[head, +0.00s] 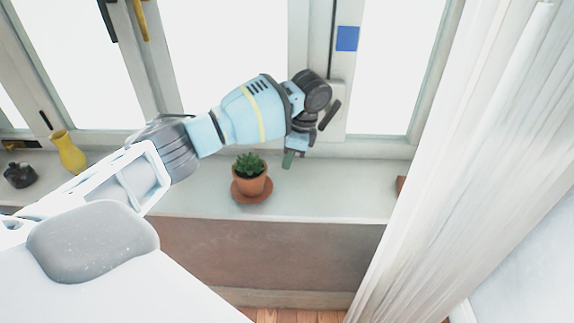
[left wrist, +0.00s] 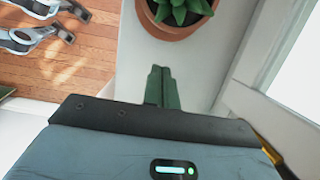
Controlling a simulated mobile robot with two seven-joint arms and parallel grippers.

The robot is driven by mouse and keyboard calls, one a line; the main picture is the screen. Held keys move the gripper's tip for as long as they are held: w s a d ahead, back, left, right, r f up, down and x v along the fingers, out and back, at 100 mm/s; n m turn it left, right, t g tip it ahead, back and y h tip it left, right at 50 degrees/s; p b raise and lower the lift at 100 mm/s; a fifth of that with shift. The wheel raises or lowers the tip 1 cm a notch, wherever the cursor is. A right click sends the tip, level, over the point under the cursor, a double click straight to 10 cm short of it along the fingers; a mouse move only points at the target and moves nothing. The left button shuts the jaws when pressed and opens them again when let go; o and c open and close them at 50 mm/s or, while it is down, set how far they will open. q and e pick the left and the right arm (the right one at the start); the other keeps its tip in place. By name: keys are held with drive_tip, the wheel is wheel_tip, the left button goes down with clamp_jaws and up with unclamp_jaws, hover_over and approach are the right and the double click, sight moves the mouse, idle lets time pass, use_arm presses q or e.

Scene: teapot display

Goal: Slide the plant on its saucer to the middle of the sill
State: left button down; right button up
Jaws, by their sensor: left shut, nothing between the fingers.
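A small green plant (head: 249,166) grows in a terracotta pot (head: 250,183) that stands upright on a round terracotta saucer (head: 243,197). The saucer rests on the pale window sill (head: 335,190), close to its front edge. My left gripper (head: 288,160) reaches in from the left above the sill, and its fingers point down just right of the pot. In the left wrist view the closed fingers (left wrist: 161,88) hold nothing, and the plant (left wrist: 180,8) and its pot (left wrist: 169,30) lie beyond the tips with a gap between.
A yellow vase (head: 68,152) and a dark teapot-like object (head: 20,175) stand at the left of the sill. A brown object (head: 400,184) shows at the right, partly behind the white curtain (head: 455,160). The sill between plant and curtain is clear.

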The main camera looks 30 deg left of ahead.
use_arm(q)
drive_tip(key=x, duration=0.8)
drive_tip(key=shift+a+f, duration=0.1)
drive_tip(key=shift+f, duration=0.25)
use_arm(e)
drive_tip(key=shift+w+a+r, duration=0.1)
drive_tip(key=shift+w, duration=0.45)
